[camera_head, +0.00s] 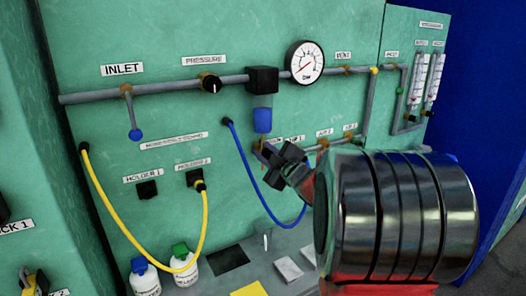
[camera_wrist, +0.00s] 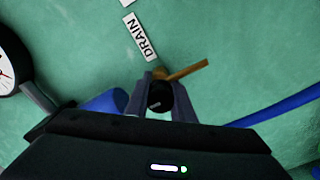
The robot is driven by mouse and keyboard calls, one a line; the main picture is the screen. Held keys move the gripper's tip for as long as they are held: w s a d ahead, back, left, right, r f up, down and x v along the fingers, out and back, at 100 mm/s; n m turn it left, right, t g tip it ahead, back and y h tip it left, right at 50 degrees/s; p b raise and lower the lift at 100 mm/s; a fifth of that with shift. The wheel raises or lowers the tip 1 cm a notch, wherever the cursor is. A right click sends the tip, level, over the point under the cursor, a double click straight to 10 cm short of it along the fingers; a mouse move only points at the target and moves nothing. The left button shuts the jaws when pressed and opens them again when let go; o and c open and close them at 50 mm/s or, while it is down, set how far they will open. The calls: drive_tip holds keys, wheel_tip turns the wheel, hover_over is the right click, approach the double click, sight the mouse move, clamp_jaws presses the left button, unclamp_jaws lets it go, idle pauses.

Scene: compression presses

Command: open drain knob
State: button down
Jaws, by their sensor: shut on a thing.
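The drain knob (camera_wrist: 159,98) is a small black round knob with a pale pointer mark, in the wrist view. The DRAIN label (camera_wrist: 138,37) is on the green panel beside it. A brass fitting (camera_wrist: 188,70) sticks out from behind the knob. My gripper (camera_wrist: 161,90) is shut on the knob, one finger on each side. In the head view my gripper (camera_head: 270,156) reaches the panel below the blue filter bowl (camera_head: 262,120). It hides the knob there.
A blue hose (camera_head: 246,165) hangs beside my gripper. The pressure gauge (camera_head: 304,62) and the black pressure knob (camera_head: 211,83) sit higher on the panel. A yellow hose (camera_head: 118,222) loops at the left. Two white bottles (camera_head: 184,268) stand below.

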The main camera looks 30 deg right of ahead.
drive_tip(key=shift+f+m, duration=0.15)
drive_tip(key=shift+m, duration=0.25)
drive_tip(key=m, duration=1.7)
drive_tip(key=shift+d, duration=0.25)
drive_tip(key=shift+m, duration=0.3)
drive_tip(key=c, duration=1.5)
unclamp_jaws()
drive_tip(key=shift+c, duration=0.2)
drive_tip(key=shift+s, duration=0.15)
